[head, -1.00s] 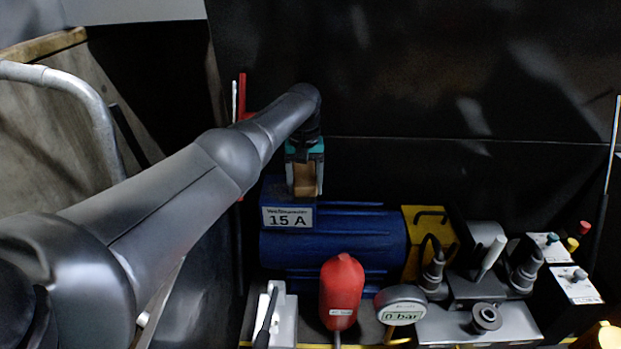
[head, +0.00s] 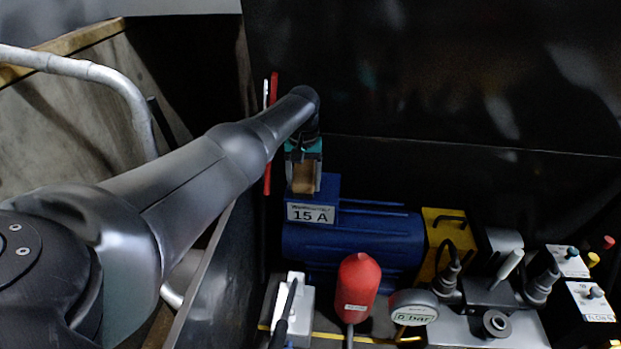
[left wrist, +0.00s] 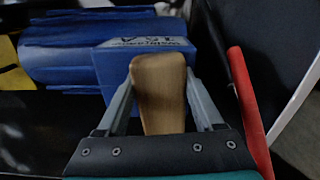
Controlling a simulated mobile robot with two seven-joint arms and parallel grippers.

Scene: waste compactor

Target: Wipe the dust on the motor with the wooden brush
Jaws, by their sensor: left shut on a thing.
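The blue motor (head: 355,235) lies in the middle of the head view, with a box labelled "15 A" (head: 311,214) at its left end. It also shows in the left wrist view (left wrist: 75,48). My left gripper (head: 303,178) is shut on the wooden brush (head: 303,182), over the labelled box at the motor's left end. In the left wrist view the brush's wooden body (left wrist: 158,90) sits between the two fingers. Its bristles are hidden, and I cannot tell if it touches the motor. No dust can be made out. My right gripper is not in view.
A red cylinder (head: 357,285), a gauge (head: 413,307) and a valve block (head: 490,310) stand in front of the motor. A yellow plate (head: 440,238) is at its right end. A red bar (left wrist: 250,110) runs close beside the left gripper. A dark wall (head: 430,80) rises behind.

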